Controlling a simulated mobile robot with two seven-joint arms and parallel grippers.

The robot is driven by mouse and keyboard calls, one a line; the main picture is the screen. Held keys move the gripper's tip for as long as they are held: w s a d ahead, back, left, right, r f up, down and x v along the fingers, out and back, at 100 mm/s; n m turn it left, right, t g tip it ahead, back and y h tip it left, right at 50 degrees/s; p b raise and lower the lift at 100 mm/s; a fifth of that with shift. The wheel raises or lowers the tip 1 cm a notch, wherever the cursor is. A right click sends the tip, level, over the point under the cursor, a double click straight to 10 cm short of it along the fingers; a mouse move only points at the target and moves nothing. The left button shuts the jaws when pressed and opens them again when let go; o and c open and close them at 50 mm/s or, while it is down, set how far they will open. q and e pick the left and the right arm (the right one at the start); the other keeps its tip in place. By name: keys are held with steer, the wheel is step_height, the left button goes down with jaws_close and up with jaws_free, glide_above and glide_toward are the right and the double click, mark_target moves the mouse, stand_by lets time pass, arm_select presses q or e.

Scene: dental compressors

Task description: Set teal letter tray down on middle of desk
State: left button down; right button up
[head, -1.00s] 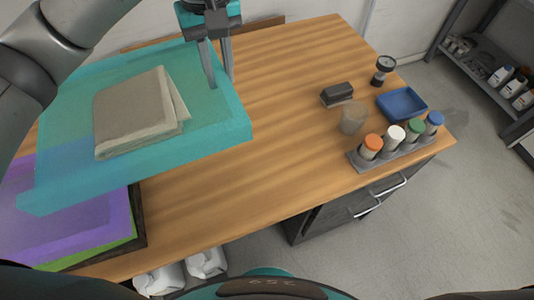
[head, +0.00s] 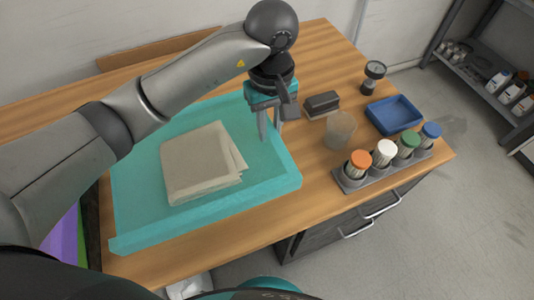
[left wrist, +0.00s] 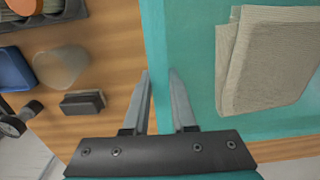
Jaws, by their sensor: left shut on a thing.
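The teal letter tray (head: 240,190) is over the middle of the wooden desk (head: 225,240) in the head view, with a folded beige cloth (head: 200,165) lying in it. My left gripper (head: 268,135) is shut on the tray's right wall, one finger on each side. In the left wrist view the fingers (left wrist: 165,100) straddle the teal wall (left wrist: 157,50), and the cloth (left wrist: 265,60) lies inside. I cannot tell whether the tray's underside touches the desk. My right gripper is not in view.
Right of the tray stand a dark block (head: 321,104), a clear cup (head: 339,130), a blue tray (head: 394,114), a gauge (head: 373,76) and a rack of capped jars (head: 375,170). Purple and green trays (head: 63,238) are at left, partly hidden by my arm.

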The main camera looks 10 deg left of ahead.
arm_select(q)
step_height(320, 180, down, 9)
steer(key=shift+f+b, duration=0.15)
steer(key=shift+b, duration=0.3)
steer(key=shift+f, duration=0.1)
steer(key=c, duration=0.7)
jaws_free()
step_height(320, 180, up, 12)
steer(key=shift+r+p, duration=0.1)
steer(key=shift+p, duration=0.45)
